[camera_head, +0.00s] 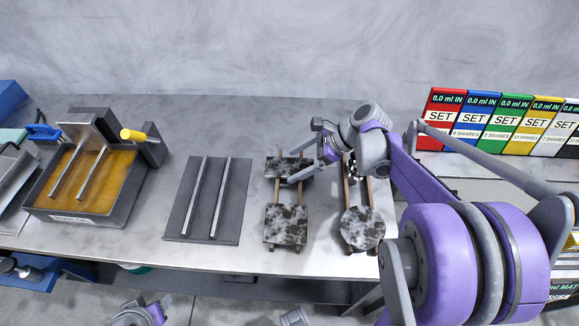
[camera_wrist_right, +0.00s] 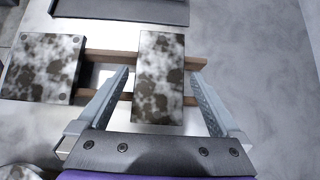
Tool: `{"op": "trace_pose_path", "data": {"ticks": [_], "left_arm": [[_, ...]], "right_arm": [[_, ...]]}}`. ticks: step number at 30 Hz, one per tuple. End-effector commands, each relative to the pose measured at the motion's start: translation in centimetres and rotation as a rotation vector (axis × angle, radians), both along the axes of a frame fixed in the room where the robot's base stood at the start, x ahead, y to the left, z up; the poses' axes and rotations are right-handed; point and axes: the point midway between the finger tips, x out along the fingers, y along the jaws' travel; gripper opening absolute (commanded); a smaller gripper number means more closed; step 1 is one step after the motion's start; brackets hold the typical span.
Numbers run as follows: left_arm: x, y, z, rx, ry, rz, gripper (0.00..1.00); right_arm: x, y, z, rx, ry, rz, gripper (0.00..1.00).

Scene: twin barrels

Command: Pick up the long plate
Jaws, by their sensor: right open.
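The long plate (camera_wrist_right: 160,78), a rectangular mottled dark-and-white slab, lies across two wooden rails. In the right wrist view it lies between the two fingers of my right gripper (camera_wrist_right: 161,74), which is open, with a gap on each side. In the head view my right gripper (camera_head: 300,164) partly covers the long plate (camera_head: 275,167). A square mottled plate (camera_head: 286,224) lies on the same rails nearer the table's front; it also shows at the left of the right wrist view (camera_wrist_right: 44,66). A part of my left arm shows at the bottom edge of the head view; its fingers are unclear.
A round mottled plate (camera_head: 362,228) lies on other rails to the right, under my right arm. A dark board (camera_head: 209,200) with two metal bars is to the left. A tray of amber liquid (camera_head: 52,207) stands farther left. Coloured SET boxes (camera_head: 478,128) stand back right.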

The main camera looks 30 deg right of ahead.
Motion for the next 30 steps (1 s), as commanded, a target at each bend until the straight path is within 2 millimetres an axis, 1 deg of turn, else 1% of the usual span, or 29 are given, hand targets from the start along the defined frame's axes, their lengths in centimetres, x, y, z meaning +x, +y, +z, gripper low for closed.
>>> {"op": "trace_pose_path", "data": {"ticks": [6,7,11,12,14,15,17,18,20,21,23,24,30], "left_arm": [[0.0,0.0,0.0,0.0,0.0,0.0,0.5],[0.0,0.0,0.0,0.0,0.0,0.0,0.5],[0.0,0.0,0.0,0.0,0.0,0.0,0.5],[0.0,0.0,0.0,0.0,0.0,0.0,0.5],[0.0,0.0,0.0,0.0,0.0,0.0,0.5],[0.0,0.0,0.0,0.0,0.0,0.0,0.5],[0.0,0.0,0.0,0.0,0.0,0.0,0.5],[0.0,0.0,0.0,0.0,0.0,0.0,0.5],[0.0,0.0,0.0,0.0,0.0,0.0,0.5],[0.0,0.0,0.0,0.0,0.0,0.0,0.5],[0.0,0.0,0.0,0.0,0.0,0.0,0.5],[0.0,0.0,0.0,0.0,0.0,0.0,0.5],[0.0,0.0,0.0,0.0,0.0,0.0,0.5]], "right_arm": [[0.05,0.06,-0.09,0.0,0.0,0.0,1.0],[0.05,0.06,-0.09,0.0,0.0,0.0,0.98],[0.05,0.06,-0.08,0.0,0.0,0.0,0.75],[0.05,0.06,-0.08,0.0,0.0,0.0,0.68],[0.05,0.06,-0.07,0.0,0.0,0.0,0.57],[0.05,0.06,-0.07,0.0,0.0,0.0,0.5],[0.05,0.06,-0.07,0.0,0.0,0.0,0.39],[0.05,0.06,-0.07,0.0,0.0,0.0,0.32],[0.05,0.06,-0.07,0.0,0.0,0.0,0.21],[0.05,0.06,-0.07,0.0,0.0,0.0,0.14],[0.04,0.05,-0.06,0.0,0.0,0.0,0.03],[0.04,0.05,-0.06,0.0,0.0,0.0,0.0],[0.06,0.08,0.0,0.002,-0.001,0.0,0.0]]}}
